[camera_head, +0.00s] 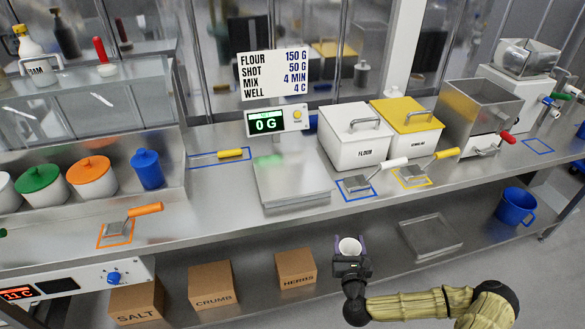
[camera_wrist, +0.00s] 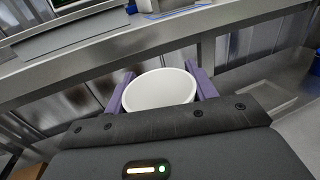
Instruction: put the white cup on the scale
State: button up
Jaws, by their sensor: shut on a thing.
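The white cup (camera_head: 349,247) is held upright in my gripper (camera_head: 349,249), in front of the table's front edge and below the tabletop. In the wrist view the cup (camera_wrist: 159,89) sits between the two purple fingers of my gripper (camera_wrist: 160,92), one on each side, and its open top faces the camera. The scale (camera_head: 292,184) is a flat metal plate on the table, up and to the left of the cup, with nothing on it. Its display (camera_head: 267,124) reads 0 G. Part of the scale plate (camera_wrist: 70,32) shows at the upper left of the wrist view.
The table's front edge (camera_wrist: 110,66) lies between the cup and the scale. A flour bin (camera_head: 355,145) and a yellow-lidded bin (camera_head: 408,122) stand right of the scale, with scoops before them. A yellow-handled tool (camera_head: 230,154) lies left. Boxes and a tray (camera_head: 430,236) are on the lower shelf.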

jog(key=shift+s+a+r, duration=0.1)
jog(key=shift+s+a, duration=0.05)
jog(key=shift+s, duration=0.05)
